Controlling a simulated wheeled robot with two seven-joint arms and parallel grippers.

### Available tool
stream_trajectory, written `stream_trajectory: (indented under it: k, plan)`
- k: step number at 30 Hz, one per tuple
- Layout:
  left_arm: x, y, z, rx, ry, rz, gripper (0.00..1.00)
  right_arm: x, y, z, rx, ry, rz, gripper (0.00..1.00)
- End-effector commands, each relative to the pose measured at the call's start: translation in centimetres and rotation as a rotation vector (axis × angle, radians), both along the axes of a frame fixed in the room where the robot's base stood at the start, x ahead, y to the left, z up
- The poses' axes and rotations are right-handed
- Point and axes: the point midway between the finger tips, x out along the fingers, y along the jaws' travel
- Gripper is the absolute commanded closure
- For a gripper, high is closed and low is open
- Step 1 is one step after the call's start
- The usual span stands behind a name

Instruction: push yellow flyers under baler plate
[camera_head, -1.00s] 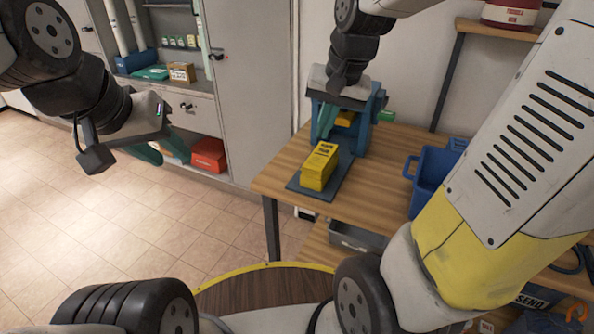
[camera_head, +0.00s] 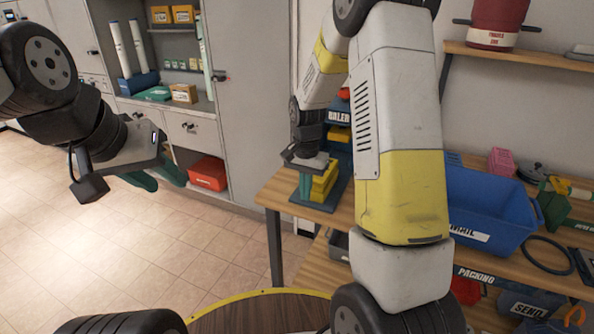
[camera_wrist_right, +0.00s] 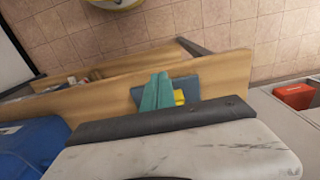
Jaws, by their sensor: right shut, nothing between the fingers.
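The yellow flyers (camera_head: 325,183) are a bundle on a dark base board (camera_head: 326,201) on the wooden table, in front of the baler (camera_head: 339,117). They lie partly hidden behind my right gripper (camera_head: 305,194). That gripper points down at the flyers' near left side, with its teal fingers shut and empty. Whether it touches them I cannot tell. In the right wrist view the shut fingers (camera_wrist_right: 155,92) stand beside a sliver of yellow flyers (camera_wrist_right: 179,97). More yellow shows inside the baler; its plate is not clear. My left gripper (camera_head: 158,180) is open and empty above the floor.
My right arm covers the table's middle. A blue mail bin (camera_head: 490,210) stands right of it, and a shelf with a red canister (camera_head: 497,20) hangs above. A grey cabinet (camera_head: 235,100) with a red box (camera_head: 208,173) stands at left. The floor before it is clear.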

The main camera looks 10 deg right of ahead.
Motion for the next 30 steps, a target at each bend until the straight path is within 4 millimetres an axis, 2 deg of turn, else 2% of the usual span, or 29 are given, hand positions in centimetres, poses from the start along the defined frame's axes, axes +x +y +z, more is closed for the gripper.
stream_trajectory:
  k: [3, 6, 13, 27, 30]
  plan:
    - [0.0, 0.0, 0.0, 0.000, 0.000, 0.000, 0.64, -0.1, 0.0, -2.7, 0.000, 0.004, 0.001, 1.00]
    - [0.0, 0.0, 0.0, 0.000, 0.000, 0.000, 0.64, 0.4, -0.3, -4.1, 0.001, -0.001, -0.002, 1.00]
    - [0.0, 0.0, 0.0, 0.000, 0.000, 0.000, 0.64, 2.9, -1.9, -3.9, 0.000, -0.001, 0.000, 1.00]
    - [0.0, 0.0, 0.0, 0.000, 0.000, 0.000, 0.64, 3.4, -2.3, -3.8, 0.000, -0.001, 0.001, 1.00]
    - [0.0, 0.0, 0.0, 0.000, 0.000, 0.000, 0.64, 4.2, -2.8, -3.8, 0.001, -0.003, 0.000, 1.00]
